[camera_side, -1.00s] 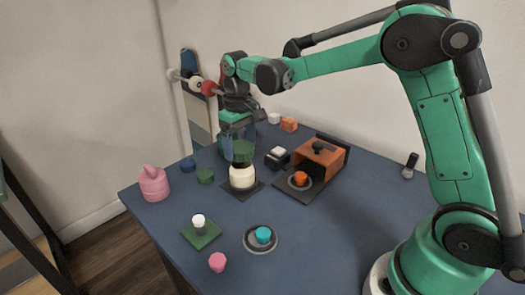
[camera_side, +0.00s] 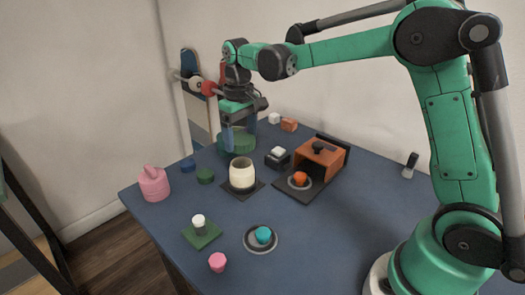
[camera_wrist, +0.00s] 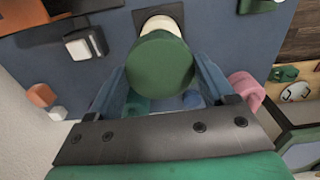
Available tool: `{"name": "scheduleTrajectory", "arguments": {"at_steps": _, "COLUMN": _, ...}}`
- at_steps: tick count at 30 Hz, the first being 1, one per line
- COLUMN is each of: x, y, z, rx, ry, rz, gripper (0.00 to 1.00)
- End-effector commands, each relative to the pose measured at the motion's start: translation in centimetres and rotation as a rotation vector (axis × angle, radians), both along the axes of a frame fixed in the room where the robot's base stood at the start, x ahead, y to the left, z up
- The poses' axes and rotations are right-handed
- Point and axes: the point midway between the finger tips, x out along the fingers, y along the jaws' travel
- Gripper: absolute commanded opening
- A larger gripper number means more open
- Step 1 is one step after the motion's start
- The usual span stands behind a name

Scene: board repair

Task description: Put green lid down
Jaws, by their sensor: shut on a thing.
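The green lid (camera_side: 238,144) is between the blue fingers of my gripper (camera_side: 237,134), behind the jar in the side view. In the wrist view the round lid (camera_wrist: 160,65) fills the space between both fingers (camera_wrist: 162,80), which are shut on it. The cream jar (camera_side: 242,176) stands upright and uncovered on a dark square mat (camera_side: 257,188). The jar partly shows beyond the lid in the wrist view (camera_wrist: 162,24). I cannot tell whether the lid touches the table.
A dark green piece (camera_side: 205,176) and a blue piece (camera_side: 188,165) lie left of the jar. A black block with a white top (camera_side: 278,156) and an orange box (camera_side: 322,158) stand right. A pink pot (camera_side: 154,184) is far left. Blue table (camera_side: 330,220) is clear at front right.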

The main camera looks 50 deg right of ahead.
Motion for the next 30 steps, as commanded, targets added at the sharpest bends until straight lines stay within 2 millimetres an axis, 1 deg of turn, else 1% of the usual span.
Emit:
{"name": "scheduleTrajectory", "arguments": {"at_steps": 2, "x": -0.8, "y": -0.1, "z": 0.9, "rx": 0.000, "ry": 0.000, "rz": -0.034, "gripper": 0.38}}
{"name": "scheduleTrajectory", "arguments": {"at_steps": 5, "x": -2.5, "y": -0.2, "z": 2.7, "rx": 0.000, "ry": 0.000, "rz": -0.109, "gripper": 0.38}}
{"name": "scheduleTrajectory", "arguments": {"at_steps": 9, "x": -6.1, "y": -0.4, "z": 5.4, "rx": 0.000, "ry": 0.000, "rz": -0.252, "gripper": 0.38}}
{"name": "scheduleTrajectory", "arguments": {"at_steps": 12, "x": -8.8, "y": -0.5, "z": 6.8, "rx": 0.000, "ry": 0.000, "rz": -0.359, "gripper": 0.38}}
{"name": "scheduleTrajectory", "arguments": {"at_steps": 15, "x": -11.4, "y": -0.4, "z": 7.9, "rx": 0.000, "ry": 0.000, "rz": -0.459, "gripper": 0.38}}
{"name": "scheduleTrajectory", "arguments": {"at_steps": 18, "x": -13.6, "y": -0.4, "z": 8.4, "rx": 0.000, "ry": 0.000, "rz": -0.544, "gripper": 0.38}}
{"name": "scheduleTrajectory", "arguments": {"at_steps": 22, "x": -15.7, "y": -0.3, "z": 8.7, "rx": 0.000, "ry": 0.000, "rz": -0.622, "gripper": 0.38}}
{"name": "scheduleTrajectory", "arguments": {"at_steps": 26, "x": -16.7, "y": -0.3, "z": 8.7, "rx": 0.000, "ry": 0.000, "rz": -0.664, "gripper": 0.38}}
{"name": "scheduleTrajectory", "arguments": {"at_steps": 28, "x": -16.9, "y": -0.3, "z": 8.3, "rx": 0.000, "ry": 0.000, "rz": -0.674, "gripper": 0.38}}
{"name": "scheduleTrajectory", "arguments": {"at_steps": 30, "x": -16.9, "y": -0.3, "z": 7.3, "rx": 0.000, "ry": 0.000, "rz": -0.677, "gripper": 0.38}}
